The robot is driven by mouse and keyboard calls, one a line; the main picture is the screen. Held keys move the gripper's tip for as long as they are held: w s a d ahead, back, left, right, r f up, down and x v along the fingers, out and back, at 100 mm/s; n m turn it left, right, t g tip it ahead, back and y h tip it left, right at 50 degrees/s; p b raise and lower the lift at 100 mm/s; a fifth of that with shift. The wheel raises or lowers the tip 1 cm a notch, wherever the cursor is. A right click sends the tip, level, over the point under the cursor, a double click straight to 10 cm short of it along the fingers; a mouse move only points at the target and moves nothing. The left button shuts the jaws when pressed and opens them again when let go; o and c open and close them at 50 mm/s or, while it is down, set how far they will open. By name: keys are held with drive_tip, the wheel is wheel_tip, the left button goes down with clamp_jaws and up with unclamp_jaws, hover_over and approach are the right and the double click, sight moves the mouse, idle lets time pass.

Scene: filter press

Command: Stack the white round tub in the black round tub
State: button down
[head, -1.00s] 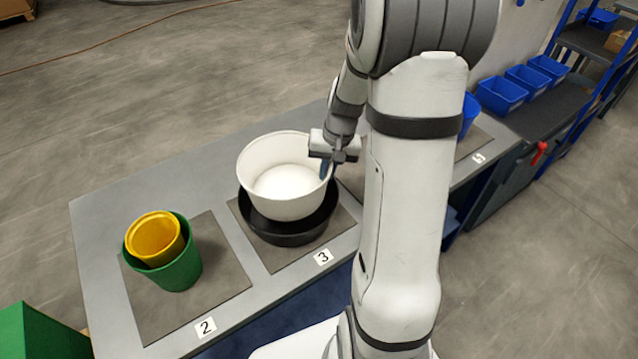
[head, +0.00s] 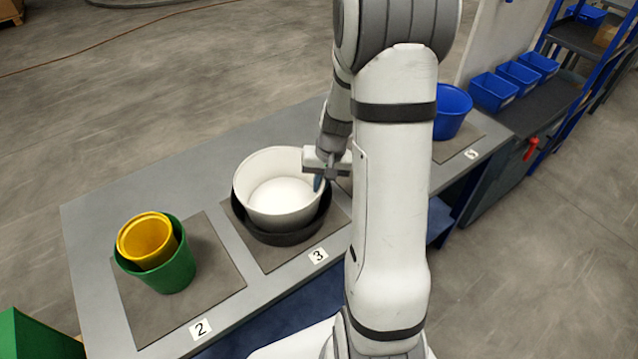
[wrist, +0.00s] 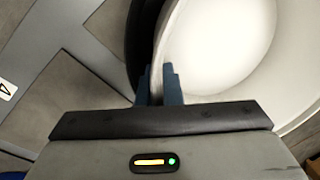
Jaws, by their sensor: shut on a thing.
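The white round tub (head: 279,195) sits partly inside the black round tub (head: 287,237) on the mat marked 3. It tilts slightly, with its rim standing above the black tub's rim. My gripper (head: 319,183) is shut on the white tub's right rim in the head view. In the wrist view, the dark fingers of my gripper (wrist: 159,88) straddle the white tub's wall (wrist: 222,40). The black tub (wrist: 143,45) shows there as a dark band beyond the white wall. The white tub hides the black tub's inside, so I cannot tell whether the bottoms touch.
A yellow pot (head: 146,240) sits in a green pot (head: 170,272) on the mat marked 2. A blue tub (head: 452,112) stands on the mat marked 5. Several blue bins (head: 494,91) line the right bench. My arm hides part of the table.

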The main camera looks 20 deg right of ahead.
drive_tip(key=c, duration=1.9)
unclamp_jaws()
drive_tip(key=shift+f, duration=0.1)
drive_tip(key=shift+r+p, duration=0.35)
wheel_tip(320, 180, up, 12)
drive_tip(key=d, duration=0.2)
drive_tip(key=s+a+r+n, duration=0.1)
drive_tip(key=s+a+r, duration=0.1)
drive_tip(key=s+a, duration=0.2)
drive_tip(key=s+a+r+n+t+h, duration=0.1)
drive_tip(key=s+a+r, duration=0.1)
drive_tip(key=s, duration=0.5)
drive_tip(key=s+a+r+n+t+h, duration=0.1)
drive_tip(key=s+a+r+n, duration=0.1)
drive_tip(key=s+a, duration=0.3)
drive_tip(key=shift+s+a+r, duration=0.15)
drive_tip(key=shift+a+r, duration=0.15)
drive_tip(key=shift+a, duration=0.05)
